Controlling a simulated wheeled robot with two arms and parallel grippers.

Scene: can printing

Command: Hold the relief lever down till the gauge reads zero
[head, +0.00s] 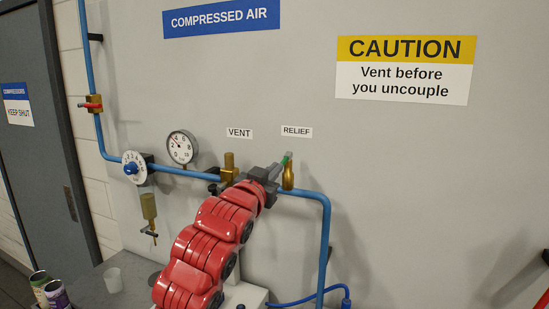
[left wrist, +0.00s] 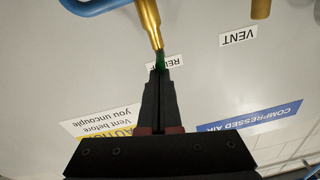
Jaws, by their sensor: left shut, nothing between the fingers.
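The brass relief valve (head: 288,178) stands on the blue pipe under the RELIEF label, with a small green lever (head: 287,158) at its top. My left gripper (head: 281,166) is shut and empty, its fingertips at the lever. In the left wrist view the shut fingertips (left wrist: 159,72) meet or nearly meet the green lever (left wrist: 160,60) at the end of the brass valve (left wrist: 149,22); I cannot tell whether they press it. The round gauge (head: 182,147) hangs left of the VENT label; its reddish needle points up and left, the exact reading too small to tell. My right gripper is out of view.
A brass vent fitting (head: 229,167) sits just left of my left gripper. A blue-knobbed dial (head: 134,168) and a red-handled valve (head: 93,104) are further left on the blue pipe (head: 324,235). Cans (head: 56,296) and a cup (head: 113,280) stand below.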

